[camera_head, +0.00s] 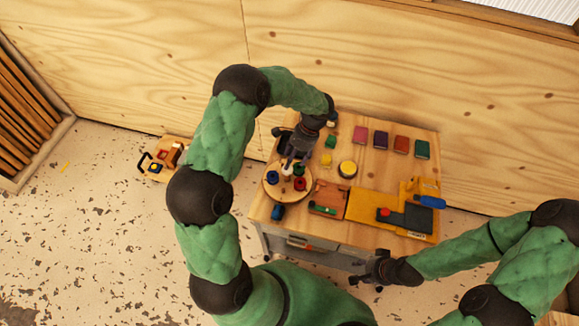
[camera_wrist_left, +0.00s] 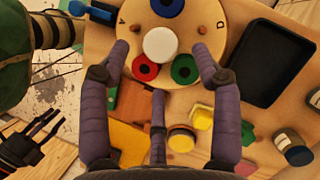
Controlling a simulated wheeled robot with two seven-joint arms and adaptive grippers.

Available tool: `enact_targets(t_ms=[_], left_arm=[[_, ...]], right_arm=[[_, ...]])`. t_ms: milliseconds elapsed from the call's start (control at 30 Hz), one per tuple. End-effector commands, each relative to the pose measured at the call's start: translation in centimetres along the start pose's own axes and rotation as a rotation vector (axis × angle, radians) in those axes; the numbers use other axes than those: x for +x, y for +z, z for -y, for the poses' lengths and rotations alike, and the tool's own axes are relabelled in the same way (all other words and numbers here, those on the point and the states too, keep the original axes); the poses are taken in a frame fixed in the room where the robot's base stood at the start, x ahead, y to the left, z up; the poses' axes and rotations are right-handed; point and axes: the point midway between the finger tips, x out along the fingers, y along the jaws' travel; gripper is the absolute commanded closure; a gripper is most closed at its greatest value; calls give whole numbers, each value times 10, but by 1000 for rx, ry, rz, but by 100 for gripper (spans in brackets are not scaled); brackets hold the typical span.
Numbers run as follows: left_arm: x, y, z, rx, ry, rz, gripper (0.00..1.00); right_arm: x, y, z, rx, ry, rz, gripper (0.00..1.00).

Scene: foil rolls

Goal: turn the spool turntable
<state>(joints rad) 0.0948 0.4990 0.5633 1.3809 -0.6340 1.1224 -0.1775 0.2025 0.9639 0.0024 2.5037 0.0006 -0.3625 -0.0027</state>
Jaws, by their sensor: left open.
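The spool turntable (camera_head: 284,194) is a round pale wooden disc at the left of the workbench. In the left wrist view its disc (camera_wrist_left: 208,35) carries a white centre knob (camera_wrist_left: 160,43), with a red spool (camera_wrist_left: 145,67), a green spool (camera_wrist_left: 184,68) and a blue spool (camera_wrist_left: 167,6) around it. My left gripper (camera_head: 287,163) is over the turntable. In the left wrist view its open fingers (camera_wrist_left: 162,62) stand on both sides of the knob and spools; I cannot tell whether they touch. My right gripper (camera_head: 364,280) is open and empty by the bench's front edge.
The workbench (camera_head: 345,243) also holds a yellow board (camera_head: 364,206) with a dark block, a blue-handled tool (camera_head: 430,201), a yellow-topped jar (camera_head: 347,169) and several coloured boxes at the back. A dark tray (camera_wrist_left: 271,62) lies beside the turntable. A small wooden stand is left of the bench.

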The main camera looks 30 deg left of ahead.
Motion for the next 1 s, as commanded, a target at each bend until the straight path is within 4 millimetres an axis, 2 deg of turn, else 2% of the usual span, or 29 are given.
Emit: enact_targets(t_ms=[100, 300, 667, 767, 900, 1000], left_arm=[[20, 0, 0, 0, 2, 1, 36], [39, 0, 0, 0, 1, 0, 36], [43, 0, 0, 0, 1, 0, 36], [43, 0, 0, 0, 1, 0, 59], [43, 0, 0, 0, 1, 0, 98], [43, 0, 0, 0, 1, 0, 100]], right_arm=[[5, 0, -2, 0, 0, 0, 60], [8, 0, -3, 0, 0, -1, 60], [8, -1, -3, 0, 0, -1, 60], [8, -1, -3, 0, 0, -1, 60], [8, -1, -3, 0, 0, -1, 60], [8, -1, -3, 0, 0, -1, 60]])
